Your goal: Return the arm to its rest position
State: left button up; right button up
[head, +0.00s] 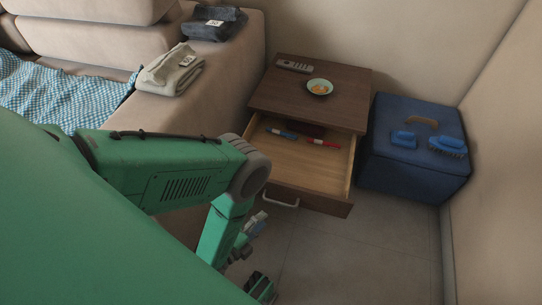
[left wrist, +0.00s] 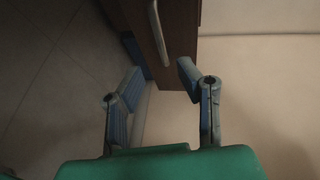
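My left arm (head: 165,175) is green and comes in from the left, bent down at a grey joint. My left gripper (head: 262,256) is low in front of the open drawer (head: 325,170), partly hidden by the arm. In the left wrist view my left gripper (left wrist: 158,82) has its two fingers spread apart with nothing between them. The drawer's front and its handle (left wrist: 158,30) show beyond the fingers, apart from them. My right gripper is not in view.
The brown nightstand (head: 345,92) has a remote (head: 294,66) and a small bowl (head: 319,87) on top. Blue and red slim items lie in the drawer. A blue box (head: 390,170) with brushes stands right. The sofa (head: 235,90) holds folded clothes. Floor at front right is clear.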

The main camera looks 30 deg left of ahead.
pick_arm(q)
jog(key=shift+v, duration=0.95)
